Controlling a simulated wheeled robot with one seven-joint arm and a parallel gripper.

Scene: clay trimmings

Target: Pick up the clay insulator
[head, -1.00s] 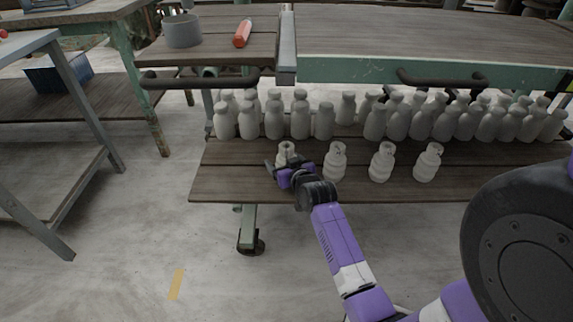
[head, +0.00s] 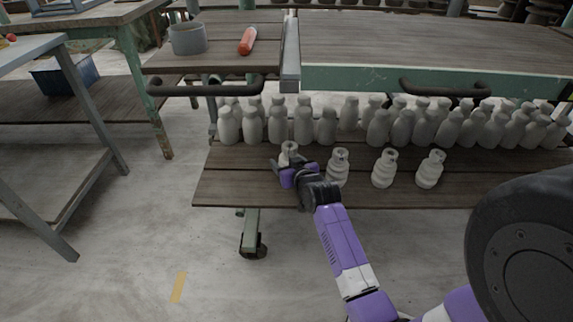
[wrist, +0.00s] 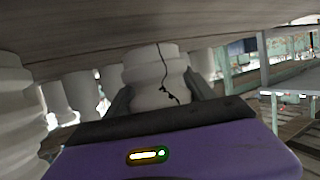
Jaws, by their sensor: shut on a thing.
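The clay insulator (head: 290,147) is a pale, ribbed piece at the left end of the front row on the lower wooden shelf (head: 235,190). My gripper (head: 284,164) is at it from the front, and its lower part is hidden behind the fingers. In the wrist view the insulator (wrist: 155,85) stands between the two dark fingers, with a dark crack line running down its surface. My gripper (wrist: 158,98) is shut on it. I cannot tell whether its base touches the shelf.
Three more ribbed insulators stand to the right, the nearest (head: 338,167) close to my gripper. Several pale bottle-shaped pieces (head: 304,120) stand behind. The upper tabletop (head: 430,45) and its dark handle (head: 445,88) overhang the shelf. The shelf's left front is clear.

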